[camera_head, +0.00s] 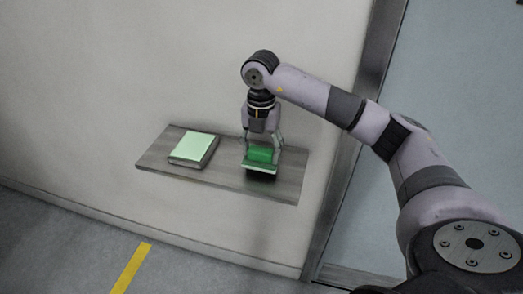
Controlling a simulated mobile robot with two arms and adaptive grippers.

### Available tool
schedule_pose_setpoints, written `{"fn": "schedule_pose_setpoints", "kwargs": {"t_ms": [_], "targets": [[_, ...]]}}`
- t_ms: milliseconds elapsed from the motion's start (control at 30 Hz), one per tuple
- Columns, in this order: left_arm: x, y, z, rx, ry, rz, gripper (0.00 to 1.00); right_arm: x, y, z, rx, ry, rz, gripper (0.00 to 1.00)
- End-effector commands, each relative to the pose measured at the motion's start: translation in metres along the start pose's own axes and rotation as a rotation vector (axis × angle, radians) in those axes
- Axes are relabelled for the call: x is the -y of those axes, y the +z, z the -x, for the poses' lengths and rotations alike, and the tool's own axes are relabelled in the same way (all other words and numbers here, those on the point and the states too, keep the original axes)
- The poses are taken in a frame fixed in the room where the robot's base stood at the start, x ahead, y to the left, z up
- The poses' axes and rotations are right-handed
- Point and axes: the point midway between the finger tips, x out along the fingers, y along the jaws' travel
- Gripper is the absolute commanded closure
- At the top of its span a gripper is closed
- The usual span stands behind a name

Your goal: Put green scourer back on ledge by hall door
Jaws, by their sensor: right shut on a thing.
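The green scourer (260,154) is between the fingers of my right gripper (262,148), which is shut on it. A paler green face shows along its lower front edge. The scourer is over the right half of the grey wooden ledge (228,176), with a dark patch under its front. I cannot tell whether it touches the ledge. The ledge is fixed to the wall to the left of the door (440,90). My left gripper is not in view.
A book with a pale green cover (194,148) lies on the left half of the ledge, apart from the scourer. The dark door frame (352,150) stands right of the ledge. The grey floor (70,240) with a yellow stripe (131,267) is clear.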

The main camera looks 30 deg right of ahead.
Motion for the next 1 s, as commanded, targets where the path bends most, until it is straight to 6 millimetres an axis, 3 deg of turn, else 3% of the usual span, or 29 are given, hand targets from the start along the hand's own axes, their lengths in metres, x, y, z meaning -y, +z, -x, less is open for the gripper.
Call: {"fn": "schedule_pose_setpoints", "kwargs": {"t_ms": [133,400,433,733,1000], "targets": [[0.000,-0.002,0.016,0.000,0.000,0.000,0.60,0.001,0.002,-0.014,-0.001,-0.002,-0.001,0.65],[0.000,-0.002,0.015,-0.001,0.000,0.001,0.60,0.000,0.004,-0.021,0.000,0.000,0.000,0.65],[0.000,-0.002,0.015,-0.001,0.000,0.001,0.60,0.000,0.004,-0.021,0.000,0.000,0.000,0.42],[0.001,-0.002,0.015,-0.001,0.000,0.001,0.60,0.000,0.004,-0.021,0.000,0.000,0.000,0.22],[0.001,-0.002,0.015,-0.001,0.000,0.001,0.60,0.000,0.004,-0.020,0.000,0.000,0.000,0.22]]}}
